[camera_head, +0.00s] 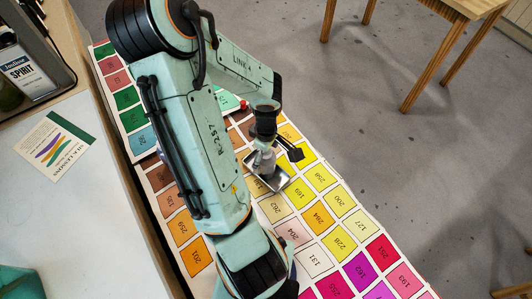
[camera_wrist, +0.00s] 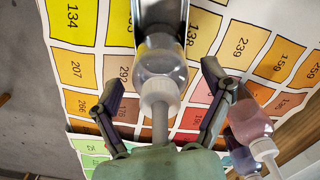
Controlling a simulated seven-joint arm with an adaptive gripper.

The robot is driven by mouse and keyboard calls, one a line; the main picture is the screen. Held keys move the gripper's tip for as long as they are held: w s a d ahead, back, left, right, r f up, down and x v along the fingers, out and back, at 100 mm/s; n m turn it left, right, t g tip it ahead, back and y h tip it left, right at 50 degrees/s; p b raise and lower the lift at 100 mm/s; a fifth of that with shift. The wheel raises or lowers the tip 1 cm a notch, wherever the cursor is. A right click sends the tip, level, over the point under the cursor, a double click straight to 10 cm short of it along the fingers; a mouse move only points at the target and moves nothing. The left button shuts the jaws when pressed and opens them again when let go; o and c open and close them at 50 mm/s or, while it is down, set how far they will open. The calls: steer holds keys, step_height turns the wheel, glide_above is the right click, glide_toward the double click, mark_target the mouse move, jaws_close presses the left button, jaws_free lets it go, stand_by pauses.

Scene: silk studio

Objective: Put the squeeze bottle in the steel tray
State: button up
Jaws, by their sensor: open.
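A clear squeeze bottle (camera_wrist: 162,62) with a pale cap and long nozzle is in the middle of the wrist view, nozzle towards me. The steel tray (camera_wrist: 160,12) shows behind its base. In the head view the bottle (camera_head: 267,160) looks upright over the tray (camera_head: 281,181), a small shiny dish on the colour chart, partly hidden by my arm. The bottle's base appears within the tray's outline, but its contact is hidden. My gripper (camera_wrist: 162,78) is open, one finger on each side of the bottle, with visible gaps.
Another squeeze bottle (camera_wrist: 250,125) with pinkish liquid stands right of my right finger in the wrist view, with a darker bottle (camera_wrist: 241,157) beside it. Numbered colour charts (camera_head: 340,238) cover the table. A card (camera_head: 55,146) and a spirit can (camera_head: 22,66) are at left.

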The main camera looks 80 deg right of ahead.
steer(key=shift+r, duration=0.15)
step_height(320, 180, up, 12)
stand_by(0.3)
steer(key=w+a+r+n+t+y, duration=0.1)
steer(key=w+a+r+n, duration=0.1)
steer(key=w+a, duration=0.65)
steer(key=a+r+n+g, duration=0.1)
steer(key=a+r+n, duration=0.1)
steer(key=a, duration=1.7)
steer(key=shift+w+a+r+n, duration=0.25)
steer(key=shift+r+n, duration=0.15)
steer(key=shift+r, duration=0.35)
